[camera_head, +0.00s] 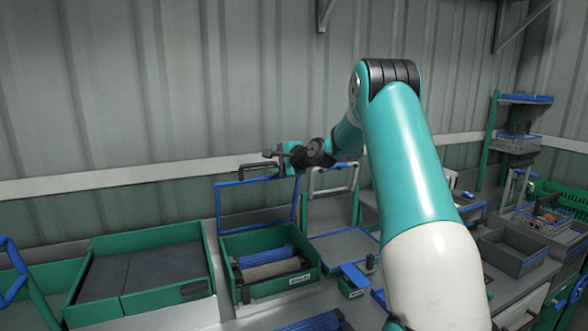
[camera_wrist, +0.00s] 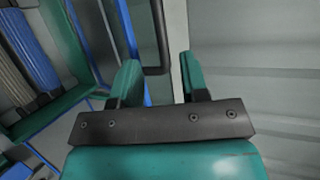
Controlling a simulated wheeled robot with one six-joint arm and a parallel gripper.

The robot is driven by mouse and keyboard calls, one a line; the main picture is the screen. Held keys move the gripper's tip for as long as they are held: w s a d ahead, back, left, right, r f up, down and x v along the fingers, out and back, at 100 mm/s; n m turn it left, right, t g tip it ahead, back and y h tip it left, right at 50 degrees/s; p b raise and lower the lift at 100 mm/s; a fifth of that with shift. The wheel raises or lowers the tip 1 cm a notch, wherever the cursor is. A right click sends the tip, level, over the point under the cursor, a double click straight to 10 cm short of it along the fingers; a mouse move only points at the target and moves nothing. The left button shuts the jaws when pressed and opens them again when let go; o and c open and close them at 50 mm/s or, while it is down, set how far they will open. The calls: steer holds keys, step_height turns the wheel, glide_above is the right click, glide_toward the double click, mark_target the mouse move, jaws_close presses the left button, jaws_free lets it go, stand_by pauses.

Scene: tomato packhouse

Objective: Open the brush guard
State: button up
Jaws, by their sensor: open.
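The brush guard (camera_head: 221,203), a blue-edged frame, stands raised at the back of a green brush box (camera_head: 312,271). The box is open above, showing a blue roller brush (camera_head: 265,256) and a beige one (camera_head: 270,270). A dark handle (camera_head: 245,168) sits at the guard's top edge. My gripper (camera_head: 272,160) is beside this handle, at the guard's upper right. In the wrist view my gripper (camera_wrist: 160,60) is open, its teal fingers apart. The dark handle (camera_wrist: 163,35) shows in the gap between them; I cannot tell whether it touches either finger. The blue brush (camera_wrist: 28,50) appears at left.
A green-walled tray (camera_head: 150,231) with dark panels stands left of the box. A pale handle frame (camera_head: 334,190) rises to the right. Grey bins (camera_head: 512,252) and a shelf rack (camera_head: 493,130) stand further right. The ribbed wall is close behind the guard.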

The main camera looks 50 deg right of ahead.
steer(key=b+v, duration=0.2)
steer(key=v, duration=0.6)
steer(key=shift+s, duration=0.25)
steer(key=shift+r, duration=0.1)
steer(key=s+a+f+n+g+y, duration=0.15)
steer(key=a+n, duration=0.25)
steer(key=a, duration=0.7)
steer(key=s+a+f+n+g+y+b, duration=0.1)
steer(key=s+a+n+g+y, duration=0.3)
steer(key=a, duration=0.6)
steer(key=s+a+f+n+g, duration=0.15)
steer(key=a+n, duration=0.35)
steer(key=a, duration=0.6)
steer(key=s+a+f+n+g, duration=0.2)
steer(key=s+a+n, duration=0.2)
steer(key=s, duration=0.4)
steer(key=s+a+f+n+g+h, duration=0.1)
steer(key=s+a+n, duration=0.3)
steer(key=s, duration=0.4)
steer(key=s+a+f+n+g+b, duration=0.1)
steer(key=s+a+f+n+g, duration=0.1)
steer(key=s, duration=0.6)
steer(key=a+n+g, duration=0.1)
steer(key=n+g, duration=0.1)
steer(key=n, duration=0.1)
steer(key=shift+a+f+n, duration=0.3)
steer(key=shift+a+f, duration=0.05)
steer(key=shift+a, duration=0.05)
steer(key=shift+h, duration=0.25)
